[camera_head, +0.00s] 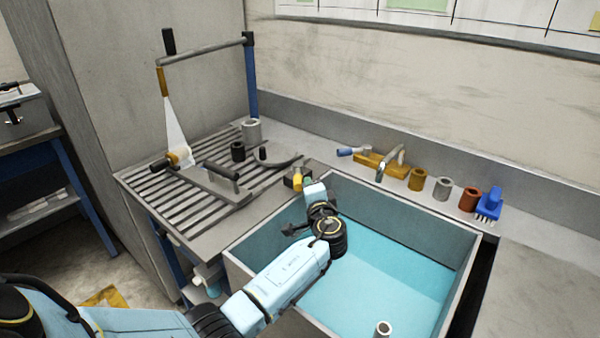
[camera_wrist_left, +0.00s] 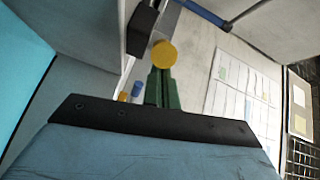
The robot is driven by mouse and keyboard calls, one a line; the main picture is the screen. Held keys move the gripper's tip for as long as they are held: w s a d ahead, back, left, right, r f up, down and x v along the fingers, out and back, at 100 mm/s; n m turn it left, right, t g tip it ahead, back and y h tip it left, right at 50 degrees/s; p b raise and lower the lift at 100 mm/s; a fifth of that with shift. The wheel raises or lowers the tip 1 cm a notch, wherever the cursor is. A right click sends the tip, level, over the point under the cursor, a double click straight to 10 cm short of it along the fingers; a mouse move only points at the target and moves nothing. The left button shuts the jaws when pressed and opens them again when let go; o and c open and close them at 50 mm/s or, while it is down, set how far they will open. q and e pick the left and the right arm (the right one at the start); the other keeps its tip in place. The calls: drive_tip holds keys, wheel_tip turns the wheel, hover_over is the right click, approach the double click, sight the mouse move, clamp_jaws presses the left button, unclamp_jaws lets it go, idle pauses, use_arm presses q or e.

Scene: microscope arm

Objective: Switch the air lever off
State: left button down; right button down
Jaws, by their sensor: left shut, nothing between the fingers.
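A small black block with a yellow part (camera_head: 296,179) sits on the ledge at the sink's back-left corner; it looks like the air lever, though no marking confirms this. In the left wrist view a round yellow end (camera_wrist_left: 164,54) shows just beyond my fingertips, beside a black block (camera_wrist_left: 140,30). My left gripper (camera_head: 307,184) is shut and empty, right at the yellow part. Its green fingers (camera_wrist_left: 162,88) are together in the left wrist view. I cannot tell whether they touch it. My right gripper is not in view.
The blue sink (camera_head: 390,275) lies under my left arm. A slatted bench (camera_head: 185,200) with a jointed arm (camera_head: 205,50) stands left.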

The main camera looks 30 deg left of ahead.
sight(296, 186)
use_arm(q)
drive_tip(key=shift+s+a+r+m+t+h+p, duration=0.1)
drive_tip(key=shift+s+a+m+t+h+p, duration=0.65)
drive_tip(key=shift+m+h, duration=0.25)
drive_tip(key=shift+s+a+m+t+h, duration=0.35)
drive_tip(key=shift+a+m+t+h, duration=0.4)
drive_tip(key=shift+h, duration=0.35)
drive_tip(key=shift+s+a, duration=0.25)
drive_tip(key=shift+a, duration=0.3)
drive_tip(key=shift+s+a, duration=0.2)
drive_tip(key=shift+a, duration=0.35)
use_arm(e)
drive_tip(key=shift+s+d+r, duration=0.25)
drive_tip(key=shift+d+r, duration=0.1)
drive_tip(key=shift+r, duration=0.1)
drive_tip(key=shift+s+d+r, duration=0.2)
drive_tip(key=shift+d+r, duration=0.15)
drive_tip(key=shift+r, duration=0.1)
use_arm(q)
drive_tip(key=shift+s, duration=0.1)
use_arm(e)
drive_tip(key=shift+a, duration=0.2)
